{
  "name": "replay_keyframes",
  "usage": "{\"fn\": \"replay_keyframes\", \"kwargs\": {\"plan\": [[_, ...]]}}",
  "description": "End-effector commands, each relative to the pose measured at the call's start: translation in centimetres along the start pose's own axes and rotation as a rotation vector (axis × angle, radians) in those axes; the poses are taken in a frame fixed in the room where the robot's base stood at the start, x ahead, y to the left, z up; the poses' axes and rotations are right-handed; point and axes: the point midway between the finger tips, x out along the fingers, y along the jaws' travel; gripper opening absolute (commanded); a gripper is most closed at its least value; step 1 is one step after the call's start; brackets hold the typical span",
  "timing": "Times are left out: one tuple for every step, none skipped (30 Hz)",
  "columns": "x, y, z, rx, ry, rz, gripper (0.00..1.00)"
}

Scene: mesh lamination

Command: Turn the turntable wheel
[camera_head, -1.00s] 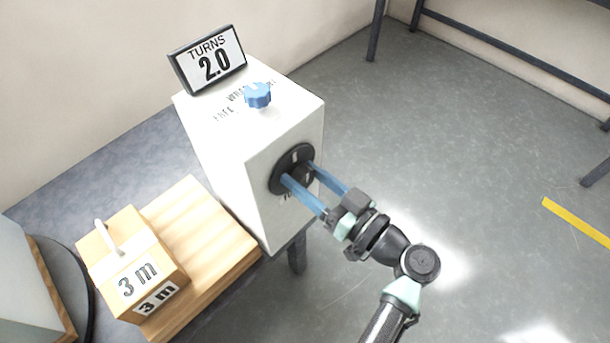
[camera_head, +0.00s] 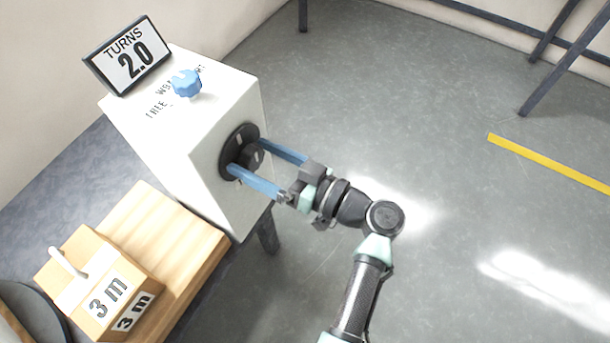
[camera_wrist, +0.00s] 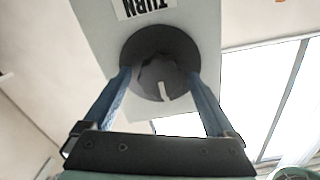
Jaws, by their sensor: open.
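The wheel is a black round disc (camera_head: 227,160) with a raised hub, on the side of a white box (camera_head: 165,125). In the wrist view the disc (camera_wrist: 150,40) sits under a "TURN" label, and its hub (camera_wrist: 150,75) has a pale mark. My gripper (camera_head: 247,157) is open. Its two blue fingers reach the disc on either side of the hub. In the wrist view narrow gaps seem to lie between hub and fingers; contact is hard to judge. A display (camera_head: 128,55) on the box reads "TURNS 2.0".
A blue knob (camera_head: 187,83) sits on the box top beside printed words. A carton (camera_head: 95,280) marked "3 m" rests on wooden boards (camera_head: 180,235) at lower left. A dark round plate (camera_head: 35,318) shows at the left edge.

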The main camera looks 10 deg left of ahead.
Motion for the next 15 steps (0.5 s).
{"fn": "replay_keyframes", "kwargs": {"plan": [[-0.8,0.1,0.0,0.001,0.001,0.004,0.91],[-1.4,0.1,0.0,0.001,0.002,0.006,0.91],[-2.1,0.1,0.0,0.0,0.002,0.005,0.91],[-2.8,0.1,-0.1,0.0,0.002,0.006,0.91],[-3.5,0.1,-0.1,0.0,0.003,0.006,0.91],[-4.4,0.1,-0.1,0.0,0.003,0.006,0.91],[-5.1,0.1,-0.1,-0.001,0.003,0.007,0.91],[-5.8,0.1,-0.1,-0.001,0.003,0.007,0.91],[-6.7,0.1,-0.1,0.0,0.003,0.006,0.91],[-7.4,0.1,0.0,0.0,0.003,0.007,0.91],[-8.0,0.1,-0.1,0.0,0.002,0.006,0.91],[-8.8,0.1,0.0,0.0,0.002,0.005,0.91],[-9.3,0.1,0.0,0.0,0.002,0.006,0.91],[-9.8,0.1,0.0,0.0,0.002,0.005,0.91],[-10.3,0.1,0.0,0.0,0.002,0.004,0.91]]}}
